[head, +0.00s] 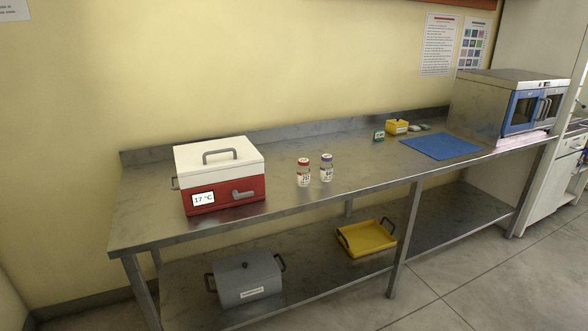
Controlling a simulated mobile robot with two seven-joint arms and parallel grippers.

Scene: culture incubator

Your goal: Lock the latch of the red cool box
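The red cool box (226,201) stands on the left part of the steel table. Its white lid (219,157) is down on the red body and has a grey handle (220,155) on top. The latch (242,193) is a grey lever on the front face, lying roughly sideways and slightly tilted. A small display (203,198) to its left reads 17 °C. Whether the latch is engaged cannot be told from here. Neither of my grippers shows in the head view.
A blue mat (440,146) and an incubator (510,103) are farther right. A grey container (246,281) and yellow tray (367,238) sit on the lower shelf. Floor in front is clear.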

